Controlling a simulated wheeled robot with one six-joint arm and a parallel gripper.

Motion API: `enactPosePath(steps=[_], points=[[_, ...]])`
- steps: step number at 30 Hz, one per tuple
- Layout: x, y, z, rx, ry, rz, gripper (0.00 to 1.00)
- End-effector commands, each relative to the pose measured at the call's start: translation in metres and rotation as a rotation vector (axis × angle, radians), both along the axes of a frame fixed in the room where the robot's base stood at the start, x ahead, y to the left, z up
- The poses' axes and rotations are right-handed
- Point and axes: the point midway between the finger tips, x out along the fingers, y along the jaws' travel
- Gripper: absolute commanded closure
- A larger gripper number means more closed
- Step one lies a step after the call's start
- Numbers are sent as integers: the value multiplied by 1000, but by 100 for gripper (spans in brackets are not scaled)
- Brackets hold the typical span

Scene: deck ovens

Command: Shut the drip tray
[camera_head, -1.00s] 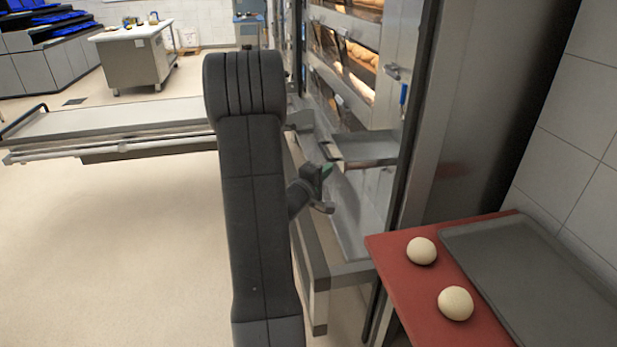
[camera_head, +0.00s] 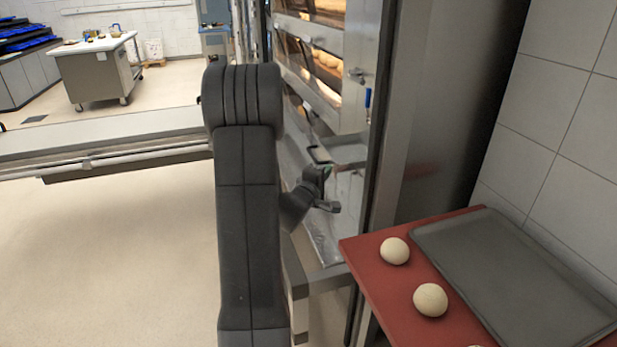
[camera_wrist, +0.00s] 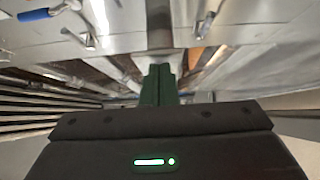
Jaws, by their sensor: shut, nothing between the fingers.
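A shallow metal tray that looks like the drip tray (camera_head: 347,152) sticks out from the front of the deck oven. Its near side shows past my gripper (camera_head: 327,173). My gripper is at the tray's lower left in the head view, and I cannot tell if they touch. In the wrist view the green fingers of my gripper (camera_wrist: 160,72) are shut together with nothing between them. They point at bare metal surfaces of the oven. My arm hides part of the oven's lower front.
A red board (camera_head: 372,275) with dough balls (camera_head: 395,251) and a grey baking tray (camera_head: 510,270) stands at the right. A long metal table (camera_head: 100,140) lies at the left. A lower metal ledge (camera_head: 325,277) sits below the gripper. The floor at the left is clear.

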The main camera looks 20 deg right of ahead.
Motion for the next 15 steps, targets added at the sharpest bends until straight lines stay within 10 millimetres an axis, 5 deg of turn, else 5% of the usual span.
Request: enactPosePath(steps=[6,15], points=[[1,-53,-2,0,0,-4,100],[2,-78,-1,0,1,0,100]])
